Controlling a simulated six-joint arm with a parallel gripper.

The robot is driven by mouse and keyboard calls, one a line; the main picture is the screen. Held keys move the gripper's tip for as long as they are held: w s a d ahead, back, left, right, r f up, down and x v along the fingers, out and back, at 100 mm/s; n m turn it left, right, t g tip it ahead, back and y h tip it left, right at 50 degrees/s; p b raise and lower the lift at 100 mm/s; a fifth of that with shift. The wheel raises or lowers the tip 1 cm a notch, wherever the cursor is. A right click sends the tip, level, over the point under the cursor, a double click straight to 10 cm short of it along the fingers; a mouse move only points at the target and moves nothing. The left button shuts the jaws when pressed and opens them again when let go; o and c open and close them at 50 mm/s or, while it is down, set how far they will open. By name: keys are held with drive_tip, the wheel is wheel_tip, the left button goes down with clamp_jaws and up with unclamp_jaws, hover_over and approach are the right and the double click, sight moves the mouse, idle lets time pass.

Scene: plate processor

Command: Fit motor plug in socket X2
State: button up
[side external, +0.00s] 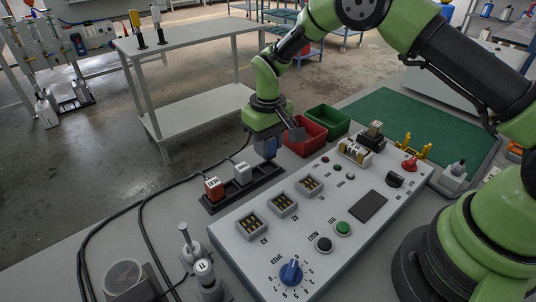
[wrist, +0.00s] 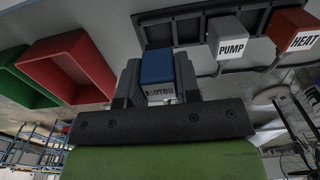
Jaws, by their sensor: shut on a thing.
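The motor plug is a blue block (wrist: 157,66) with a pale label reading MOTOR in the wrist view. My gripper (wrist: 159,82) is shut on it, with a finger on either side. In the side view the blue plug (side external: 266,147) is at the far right end of a dark rack, below my gripper (side external: 268,138). I cannot tell whether it still sits in the rack or is just above it. Three square sockets with brass-coloured contacts lie on the grey panel: near (side external: 252,225), middle (side external: 283,204) and far (side external: 310,186). All look empty; their labels are too small to read surely.
The dark rack (side external: 215,205) holds a red HEAT plug (side external: 214,189) and a grey PUMP plug (side external: 243,173), with black cables behind. A red bin (side external: 304,135) and a green bin (side external: 328,120) stand beyond. The panel carries a blue knob (side external: 291,272) and buttons.

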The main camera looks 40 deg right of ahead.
drive_tip(key=r, duration=0.6)
drive_tip(key=shift+s+a, duration=0.35)
drive_tip(key=s+a+r, duration=0.3)
drive_tip(key=s+a, duration=0.3)
drive_tip(key=s, duration=0.6)
drive_tip(key=shift+w+a+f, duration=0.1)
drive_tip(key=shift+f, duration=1.35)
drive_tip(key=shift+w+a+f, duration=0.1)
drive_tip(key=shift+f, duration=1.35)
